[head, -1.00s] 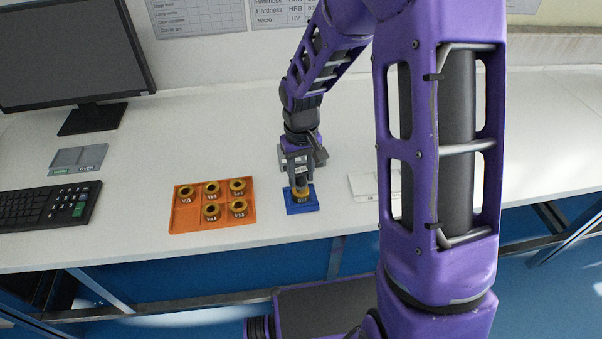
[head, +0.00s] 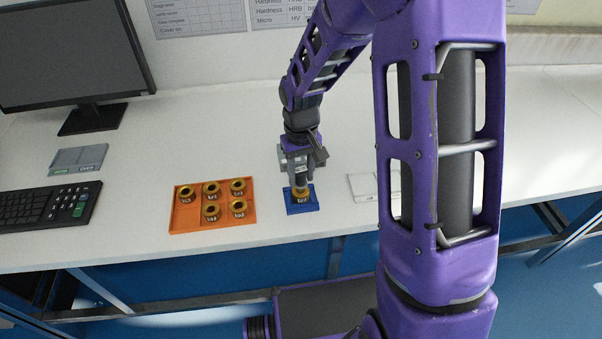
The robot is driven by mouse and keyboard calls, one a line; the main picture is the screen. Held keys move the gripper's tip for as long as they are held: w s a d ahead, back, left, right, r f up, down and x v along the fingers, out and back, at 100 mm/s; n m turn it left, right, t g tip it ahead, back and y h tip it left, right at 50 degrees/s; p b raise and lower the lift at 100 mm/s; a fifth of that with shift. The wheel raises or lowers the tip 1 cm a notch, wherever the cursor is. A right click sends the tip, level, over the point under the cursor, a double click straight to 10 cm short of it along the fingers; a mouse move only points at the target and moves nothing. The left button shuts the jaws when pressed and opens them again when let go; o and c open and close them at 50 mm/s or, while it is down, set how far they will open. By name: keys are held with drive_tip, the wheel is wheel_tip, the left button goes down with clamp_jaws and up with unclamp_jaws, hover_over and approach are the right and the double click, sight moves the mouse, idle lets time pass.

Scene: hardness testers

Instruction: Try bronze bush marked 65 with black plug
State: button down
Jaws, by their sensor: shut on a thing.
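A bronze bush (head: 300,197) with a dark mark on its side stands in the blue holder (head: 312,208); the mark is too small to read. My gripper (head: 301,177) points down directly over this bush. It is shut on a dark upright cylinder, the black plug (head: 301,184), whose lower end meets the bush's top. I cannot tell how far the plug is inside the bore. Several more marked bronze bushes (head: 238,206) stand in the orange tray (head: 183,219) to the left, and its front left compartment is empty.
A grey two-part tray (head: 78,158) with small labels lies at the left, near the keyboard (head: 45,204) and monitor (head: 75,50). A white block (head: 364,187) lies to the right, partly hidden by my arm. The bench's front edge is close to the holder.

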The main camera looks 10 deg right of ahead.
drive_tip(key=shift+r, duration=0.4)
idle(0.6)
drive_tip(key=shift+r+p, duration=1.6)
drive_tip(key=shift+r, duration=0.35)
